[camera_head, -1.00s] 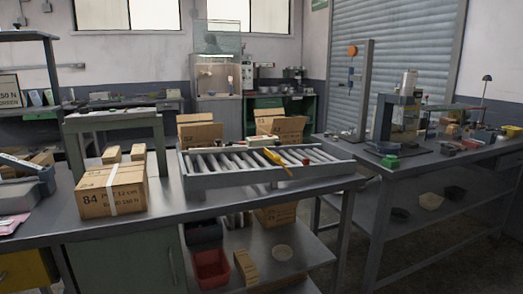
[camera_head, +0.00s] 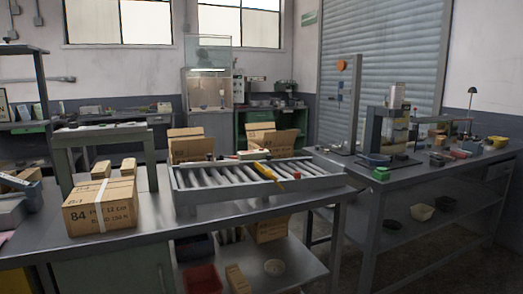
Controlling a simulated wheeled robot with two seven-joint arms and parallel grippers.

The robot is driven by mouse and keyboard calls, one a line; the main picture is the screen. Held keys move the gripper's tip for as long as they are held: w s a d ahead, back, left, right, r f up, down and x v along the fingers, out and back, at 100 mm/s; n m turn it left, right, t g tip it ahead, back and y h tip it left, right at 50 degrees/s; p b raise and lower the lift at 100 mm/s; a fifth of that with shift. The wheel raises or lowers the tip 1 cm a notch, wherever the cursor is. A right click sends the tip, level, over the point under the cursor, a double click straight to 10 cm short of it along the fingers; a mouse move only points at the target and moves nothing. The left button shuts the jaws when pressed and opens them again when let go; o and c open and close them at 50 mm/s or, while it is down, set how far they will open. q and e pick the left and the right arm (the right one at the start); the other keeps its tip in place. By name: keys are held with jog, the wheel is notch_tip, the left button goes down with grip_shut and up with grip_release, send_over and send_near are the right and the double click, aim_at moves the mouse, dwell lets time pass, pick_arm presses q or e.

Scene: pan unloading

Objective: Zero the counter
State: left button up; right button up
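I cannot make out for certain which thing is the counter. On the right bench (camera_head: 420,172) stands a grey machine with an upright frame (camera_head: 372,130), and a small green block (camera_head: 381,173) lies at the bench's near left edge. Several small items lie farther along that bench, too small to read. Neither of my grippers shows in the head view.
A roller conveyor (camera_head: 240,200) with a yellow tool (camera_head: 265,171) on it stands on the near table (camera_head: 180,228). A taped carton (camera_head: 100,212) is left of it, and open cartons (camera_head: 190,147) are behind. Floor shows between table and right bench.

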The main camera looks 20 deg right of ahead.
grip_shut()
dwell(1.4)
